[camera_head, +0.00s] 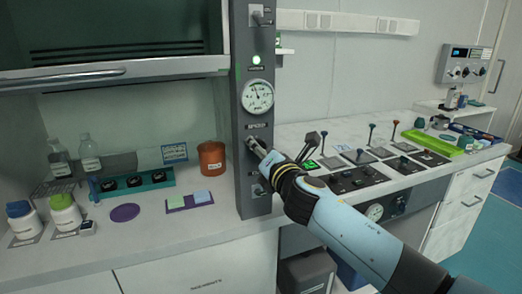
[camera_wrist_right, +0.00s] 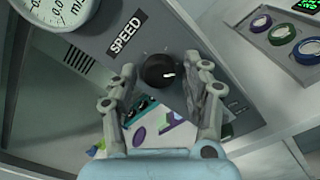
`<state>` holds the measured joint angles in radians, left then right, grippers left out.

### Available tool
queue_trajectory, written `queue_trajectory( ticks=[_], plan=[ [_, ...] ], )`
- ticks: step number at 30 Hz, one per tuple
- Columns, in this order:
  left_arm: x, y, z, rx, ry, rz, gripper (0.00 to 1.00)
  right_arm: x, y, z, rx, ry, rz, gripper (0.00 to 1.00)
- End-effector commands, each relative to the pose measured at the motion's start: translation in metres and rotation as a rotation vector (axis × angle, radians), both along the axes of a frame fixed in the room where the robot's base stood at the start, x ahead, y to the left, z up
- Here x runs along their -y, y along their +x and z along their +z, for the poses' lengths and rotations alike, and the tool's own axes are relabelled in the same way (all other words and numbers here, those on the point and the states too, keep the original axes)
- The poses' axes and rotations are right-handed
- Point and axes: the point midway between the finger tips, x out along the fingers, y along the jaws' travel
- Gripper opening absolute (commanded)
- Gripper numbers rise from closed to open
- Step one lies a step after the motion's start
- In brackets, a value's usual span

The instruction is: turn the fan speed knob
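The fan speed knob (camera_wrist_right: 158,71) is a round black knob with a white mark pointing to the right in the right wrist view. It sits on the grey panel under the "SPEED" label (camera_wrist_right: 126,34). My right gripper (camera_wrist_right: 167,73) is open, with one finger on each side of the knob and a visible gap to it on both sides. In the head view my right gripper (camera_head: 255,147) is at the grey column (camera_head: 256,208), below the dial gauge (camera_head: 258,96), and largely covers the knob there. My left gripper is not in view.
Left of the column is a fume hood with bottles (camera_head: 65,213), an orange-brown jar (camera_head: 212,158) and a purple disc (camera_head: 125,212). A lower control (camera_head: 259,190) sits on the column beneath my gripper. Levers and knob panels (camera_head: 355,179) cover the bench to the right.

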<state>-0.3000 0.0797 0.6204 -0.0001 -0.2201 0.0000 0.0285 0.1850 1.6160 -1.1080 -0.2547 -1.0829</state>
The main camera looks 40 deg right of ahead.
Motion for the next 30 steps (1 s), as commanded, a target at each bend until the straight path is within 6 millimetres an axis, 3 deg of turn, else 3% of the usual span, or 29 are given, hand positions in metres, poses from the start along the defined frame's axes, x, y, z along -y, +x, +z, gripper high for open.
queue_trajectory(
  ticks=[11, 14, 24, 30],
  plan=[
    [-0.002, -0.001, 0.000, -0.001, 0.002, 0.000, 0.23, -0.001, -0.005, 0.000, -0.001, 0.000, 0.001, 0.55],
    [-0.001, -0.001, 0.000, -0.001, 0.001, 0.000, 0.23, -0.005, -0.018, -0.001, -0.001, 0.000, 0.001, 0.55],
    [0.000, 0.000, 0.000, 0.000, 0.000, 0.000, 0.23, -0.022, -0.090, -0.001, -0.002, 0.000, 0.001, 0.55],
    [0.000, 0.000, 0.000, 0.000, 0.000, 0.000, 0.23, -0.027, -0.113, 0.000, -0.001, 0.000, 0.001, 0.55]
  ],
)
